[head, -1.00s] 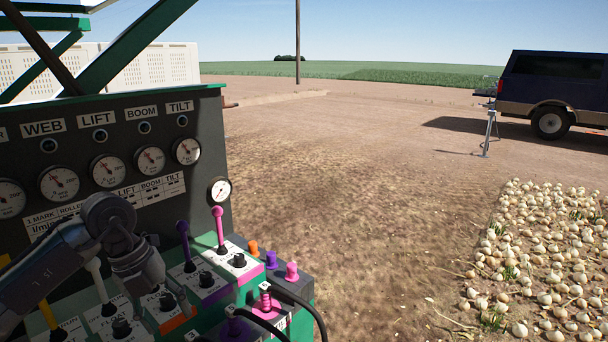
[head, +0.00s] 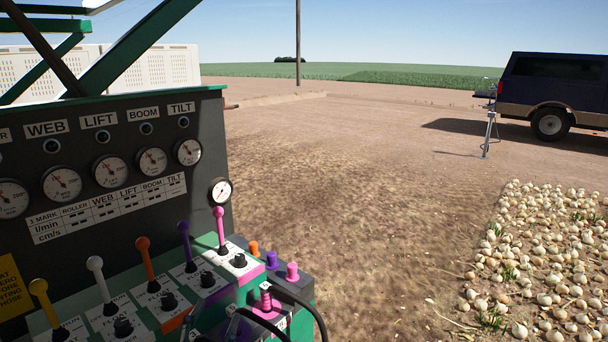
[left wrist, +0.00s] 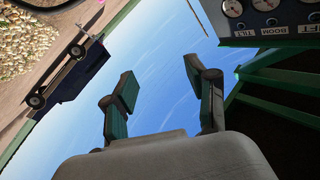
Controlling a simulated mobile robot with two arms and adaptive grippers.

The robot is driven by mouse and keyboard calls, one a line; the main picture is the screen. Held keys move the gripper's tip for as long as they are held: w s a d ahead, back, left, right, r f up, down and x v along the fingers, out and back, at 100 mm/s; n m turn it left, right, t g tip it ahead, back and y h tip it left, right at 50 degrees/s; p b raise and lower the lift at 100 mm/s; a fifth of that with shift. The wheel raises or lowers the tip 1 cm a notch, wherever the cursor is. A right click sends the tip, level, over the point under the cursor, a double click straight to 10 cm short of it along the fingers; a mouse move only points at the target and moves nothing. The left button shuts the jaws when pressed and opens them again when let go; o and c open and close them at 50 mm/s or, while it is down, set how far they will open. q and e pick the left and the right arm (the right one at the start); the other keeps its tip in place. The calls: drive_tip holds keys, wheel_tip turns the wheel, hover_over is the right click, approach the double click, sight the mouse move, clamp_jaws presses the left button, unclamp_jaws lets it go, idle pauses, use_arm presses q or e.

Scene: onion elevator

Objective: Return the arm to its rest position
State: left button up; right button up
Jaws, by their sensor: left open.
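My left gripper (left wrist: 158,80) shows in the left wrist view with its two fingers well apart. It is open, with only sky between the fingers. In the head view, at most a sliver of it shows at the bottom edge, in front of the control panel. The panel (head: 215,105) stands at the left with dials and a row of levers: yellow (head: 47,308), white (head: 101,283), orange (head: 146,262), purple (head: 186,245) and pink (head: 220,228). No lever is in the gripper. My right gripper is not in view.
Coloured hose couplings (head: 266,302) with black hoses stick out at the panel's right end. Green frame beams (head: 125,50) rise above the panel.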

use_arm(q)
drive_tip(key=s+a+f+n+g+y, duration=0.25)
drive_tip(key=s+f+g, duration=0.2)
drive_tip(key=f, duration=0.35)
drive_tip(key=s+a+f+n+g+y, duration=0.1)
drive_tip(key=s+a+f+n+g, duration=0.15)
drive_tip(key=s+f, duration=0.35)
drive_tip(key=s+f+g, duration=0.4)
drive_tip(key=s+f, duration=0.1)
drive_tip(key=s, duration=0.3)
drive_tip(key=s+f+g, duration=0.4)
drive_tip(key=s+f, duration=0.1)
drive_tip(key=s, duration=0.2)
drive_tip(key=s+f+g, duration=0.2)
drive_tip(key=s+f, duration=0.1)
drive_tip(key=f, duration=2.5)
drive_tip(key=s+a+f+m+g, duration=0.1)
drive_tip(key=s+a+f, duration=0.1)
drive_tip(key=s+f, duration=1.2)
drive_tip(key=shift+s+a, duration=0.35)
drive_tip(key=shift+s, duration=0.6)
drive_tip(key=shift+h, duration=0.25)
